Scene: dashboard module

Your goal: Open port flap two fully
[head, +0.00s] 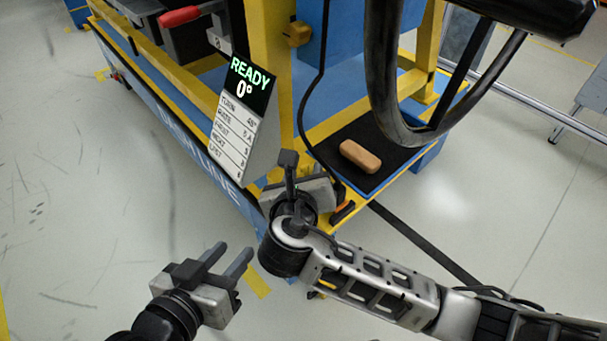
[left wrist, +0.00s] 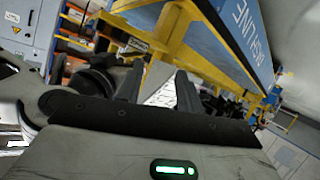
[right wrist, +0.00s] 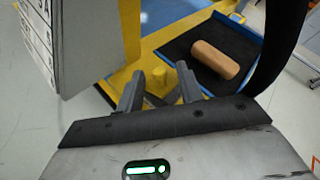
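I cannot make out port flap two in any view. My left gripper (head: 230,255) is at the lower left of the head view, over bare floor. Its two fingers are apart and empty, as the left wrist view (left wrist: 158,75) also shows. My right gripper (head: 289,162) is in front of the yellow frame, just right of the readout card, seen nearly edge-on. In the right wrist view its fingers (right wrist: 158,78) are apart with nothing gripped between them; the yellow frame and tray lie beyond.
The readout card (head: 240,115) shows READY and 0°. A tan block (head: 360,156) lies on a black mat in a blue-edged tray (head: 400,160). A steering wheel (head: 378,75) hangs above it. A red handle (head: 180,16) is at top left. Floor at left is clear.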

